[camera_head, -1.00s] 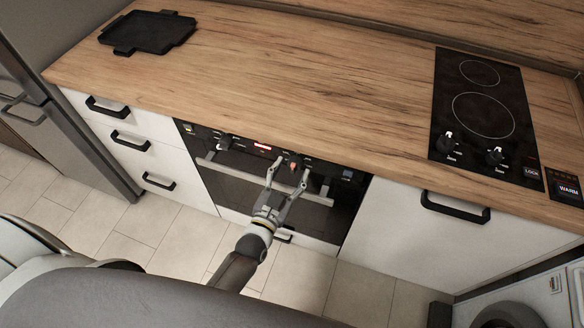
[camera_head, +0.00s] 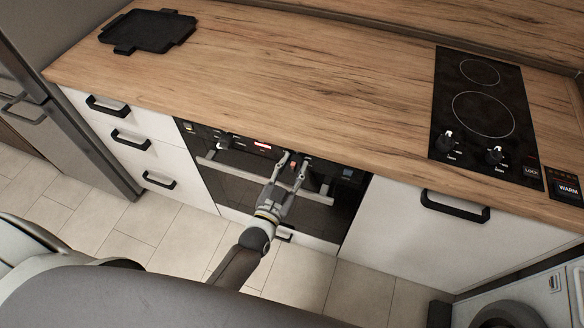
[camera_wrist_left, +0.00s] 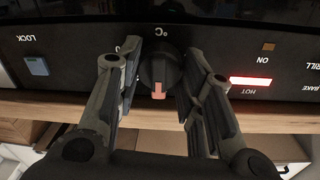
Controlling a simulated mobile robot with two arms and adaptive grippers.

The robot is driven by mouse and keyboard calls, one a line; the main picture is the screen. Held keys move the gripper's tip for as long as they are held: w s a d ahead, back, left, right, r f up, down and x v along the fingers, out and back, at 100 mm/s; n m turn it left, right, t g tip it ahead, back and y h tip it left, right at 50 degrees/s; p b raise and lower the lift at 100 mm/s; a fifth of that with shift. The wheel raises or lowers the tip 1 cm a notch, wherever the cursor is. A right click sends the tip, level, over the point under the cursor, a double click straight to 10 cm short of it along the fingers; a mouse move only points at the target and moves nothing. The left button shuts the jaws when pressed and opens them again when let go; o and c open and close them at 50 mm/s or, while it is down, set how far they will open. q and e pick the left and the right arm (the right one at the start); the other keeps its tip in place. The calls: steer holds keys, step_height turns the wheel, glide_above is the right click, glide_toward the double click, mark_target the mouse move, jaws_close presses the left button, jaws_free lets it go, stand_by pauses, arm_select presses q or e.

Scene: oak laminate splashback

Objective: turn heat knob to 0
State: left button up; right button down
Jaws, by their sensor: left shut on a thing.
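The heat knob (camera_wrist_left: 160,68) is a dark round knob with an orange pointer mark, under a "°C" label on the oven's control panel (camera_wrist_left: 225,55). In the left wrist view, which shows the panel upside down, the orange mark points down in the picture. A "0" mark shows at the knob's upper left, partly covered by a finger. My left gripper (camera_head: 293,160) has its fingers on both sides of the knob and is shut on it; the fingers also show in the left wrist view (camera_wrist_left: 158,75). My right gripper is not in view.
The wooden countertop (camera_head: 300,80) overhangs just above the panel. The oven's bar handle (camera_head: 230,172) runs below the knob. A lit red "HOT" display (camera_wrist_left: 250,82) and a blue square (camera_wrist_left: 37,66) flank the knob. A cooktop (camera_head: 485,110) is at the right.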

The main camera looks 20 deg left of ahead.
arm_select(q)
steer(key=shift+n, duration=0.7)
steer(key=n, duration=0.4)
steer(key=shift+f+n+b, duration=0.1)
steer(key=shift+n+b, duration=0.2)
steer(key=shift+b, duration=0.05)
steer(key=n+b, duration=0.1)
steer(key=n, duration=0.4)
steer(key=shift+n+t, duration=0.3)
steer(key=n+y+b, duration=0.1)
steer(key=n, duration=0.4)
steer(key=shift+f+n+b, duration=0.1)
steer(key=shift+n+b, duration=0.25)
steer(key=shift+n, duration=0.05)
steer(key=n+b, duration=0.1)
steer(key=n, duration=0.3)
steer(key=shift+n, duration=0.4)
steer(key=shift+n+b, duration=0.3)
steer(key=shift+n, duration=0.1)
